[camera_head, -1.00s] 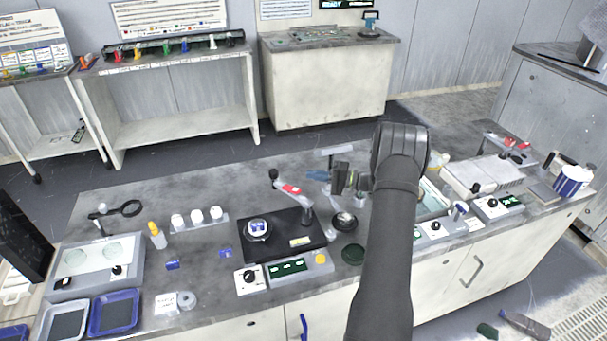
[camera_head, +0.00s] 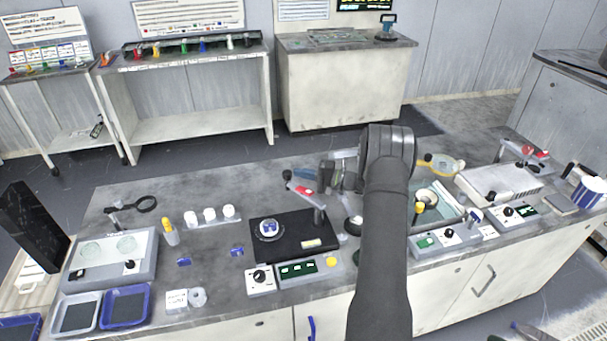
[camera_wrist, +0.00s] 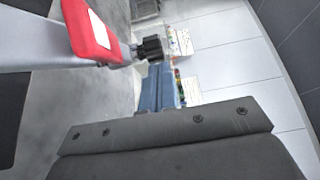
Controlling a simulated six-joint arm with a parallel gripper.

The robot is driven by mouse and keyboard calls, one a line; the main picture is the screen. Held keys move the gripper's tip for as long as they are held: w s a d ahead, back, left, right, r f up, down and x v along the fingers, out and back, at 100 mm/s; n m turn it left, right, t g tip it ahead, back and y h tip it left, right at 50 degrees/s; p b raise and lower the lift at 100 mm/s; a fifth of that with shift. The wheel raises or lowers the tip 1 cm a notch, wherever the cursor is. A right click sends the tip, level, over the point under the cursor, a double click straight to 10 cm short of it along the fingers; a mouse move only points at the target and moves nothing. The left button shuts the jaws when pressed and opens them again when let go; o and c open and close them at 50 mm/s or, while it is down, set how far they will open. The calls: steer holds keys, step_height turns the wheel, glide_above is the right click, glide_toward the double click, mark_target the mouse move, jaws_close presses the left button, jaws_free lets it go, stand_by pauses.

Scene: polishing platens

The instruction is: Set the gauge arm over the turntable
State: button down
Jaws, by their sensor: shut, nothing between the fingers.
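The gauge arm (camera_head: 303,189) is a grey bar with a red label on a post at the right of a black base (camera_head: 312,243). In the head view it slants up and left to a black end knob, which appears behind and above the turntable (camera_head: 269,229), a small round silver plate on the base. In the wrist view the gauge arm (camera_wrist: 92,28) comes in from the left. My gripper (camera_head: 300,172) is shut and empty behind the gauge arm. Its blue fingers (camera_wrist: 160,85) lie close to the black knob; I cannot tell if they touch.
A control box (camera_head: 297,270) with a yellow button stands in front of the base. White cups (camera_head: 210,214) stand to its left. A tray (camera_head: 447,208) and a second control box (camera_head: 447,238) lie right of my arm. The bench behind the cups is clear.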

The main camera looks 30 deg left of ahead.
mark_target(290, 177)
steer(key=s, duration=0.1)
steer(key=s+a+n+g, duration=0.1)
steer(key=s+g, duration=0.1)
steer(key=shift+a+n+h, duration=0.25)
steer(key=shift+n+h, duration=0.05)
steer(key=shift+h, duration=0.1)
steer(key=s+n+g+h, duration=0.5)
steer(key=s+n+g, duration=0.1)
steer(key=s, duration=0.3)
steer(key=shift+s+d+g+h, duration=0.15)
steer(key=shift+d+g+h, duration=0.25)
steer(key=shift+g, duration=0.5)
steer(key=v, duration=0.7)
steer(key=shift+w+d, duration=0.15)
steer(key=shift+w, duration=0.05)
